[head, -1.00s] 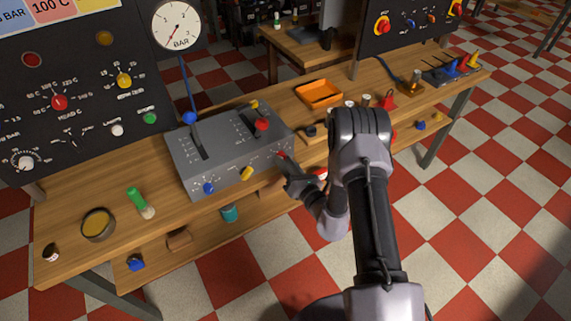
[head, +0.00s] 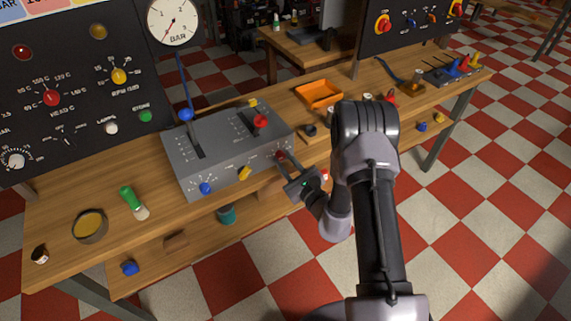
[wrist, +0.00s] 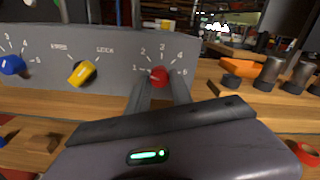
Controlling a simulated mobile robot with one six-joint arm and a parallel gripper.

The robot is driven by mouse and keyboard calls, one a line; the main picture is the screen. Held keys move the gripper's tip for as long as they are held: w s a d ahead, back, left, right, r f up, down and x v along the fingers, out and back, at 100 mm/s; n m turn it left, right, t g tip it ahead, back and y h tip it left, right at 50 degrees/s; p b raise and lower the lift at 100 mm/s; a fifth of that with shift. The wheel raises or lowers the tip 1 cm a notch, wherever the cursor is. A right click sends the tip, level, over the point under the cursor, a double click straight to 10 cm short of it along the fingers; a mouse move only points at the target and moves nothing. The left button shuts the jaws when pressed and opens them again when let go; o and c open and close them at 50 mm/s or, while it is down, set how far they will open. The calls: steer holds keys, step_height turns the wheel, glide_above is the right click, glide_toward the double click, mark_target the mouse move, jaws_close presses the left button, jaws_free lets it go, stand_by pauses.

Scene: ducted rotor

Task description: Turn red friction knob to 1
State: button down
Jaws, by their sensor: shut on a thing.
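The red friction knob (wrist: 159,76) sits at the right end of the front face of the grey control box (wrist: 110,50), under a printed numbered scale. In the head view the knob (head: 281,155) is small and partly covered. My gripper (wrist: 160,88) is shut on the knob, one finger on each side, reaching it from the front. In the head view my gripper (head: 284,159) meets the box's front right corner. The 1 mark is at the lower left of the scale. The knob's pointer cannot be made out.
A yellow knob (wrist: 82,73) and a blue knob (wrist: 12,65) are to the left on the same face. A red-knobbed lever (head: 261,121) rises from the box top. An orange tray (head: 319,93) and small parts stand to the right on the bench.

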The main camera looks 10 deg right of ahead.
steer(key=shift+n, duration=0.6)
steer(key=c, duration=1.1)
jaws_free()
steer(key=shift+s, duration=0.15)
steer(key=p+v, duration=0.1)
steer(key=v, duration=1.6)
steer(key=shift+s+p, duration=0.1)
steer(key=shift+p, duration=0.25)
